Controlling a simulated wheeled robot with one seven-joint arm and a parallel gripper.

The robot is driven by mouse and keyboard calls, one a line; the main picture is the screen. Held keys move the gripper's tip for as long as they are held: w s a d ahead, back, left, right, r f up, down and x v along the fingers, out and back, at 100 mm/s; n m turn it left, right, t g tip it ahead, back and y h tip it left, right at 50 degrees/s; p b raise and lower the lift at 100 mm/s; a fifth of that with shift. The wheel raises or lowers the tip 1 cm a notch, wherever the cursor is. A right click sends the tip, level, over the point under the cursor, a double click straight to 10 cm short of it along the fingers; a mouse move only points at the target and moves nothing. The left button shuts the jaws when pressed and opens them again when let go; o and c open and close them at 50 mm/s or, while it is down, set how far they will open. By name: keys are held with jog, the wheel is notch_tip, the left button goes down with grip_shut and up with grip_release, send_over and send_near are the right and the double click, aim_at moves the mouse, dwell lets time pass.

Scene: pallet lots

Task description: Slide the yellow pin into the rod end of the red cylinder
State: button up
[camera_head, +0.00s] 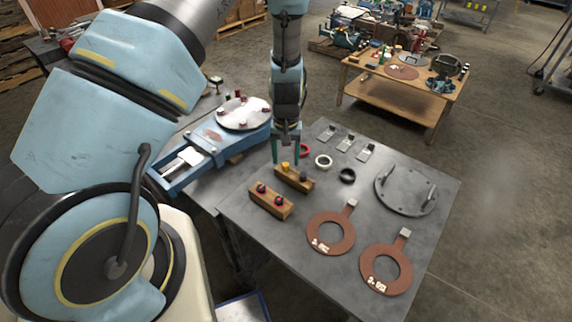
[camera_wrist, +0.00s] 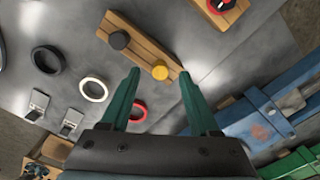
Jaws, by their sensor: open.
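The yellow pin (camera_head: 285,166) stands upright in a wooden block (camera_head: 300,184), with a dark pin beside it. My gripper (camera_head: 285,158) points down above this block, with its green fingers apart and nothing held between them. In the wrist view, the yellow pin's round head (camera_wrist: 160,73) shows between the fingertips; I cannot tell the height gap. I cannot make out a red cylinder or its rod end for certain. A blue machine body (camera_head: 205,150) with a pale metal part in its near end lies left of the gripper.
A second wooden block (camera_head: 270,201) holds red-and-black pins. A red ring (camera_head: 304,150), white ring (camera_head: 323,161) and black ring (camera_head: 347,175) lie behind and right. Brown ring gauges (camera_head: 331,233) and a grey flanged plate (camera_head: 406,190) lie farther right. The table front is clear.

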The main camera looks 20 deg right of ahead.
aim_at(286, 169)
jog(key=shift+f, duration=1.2)
grip_shut()
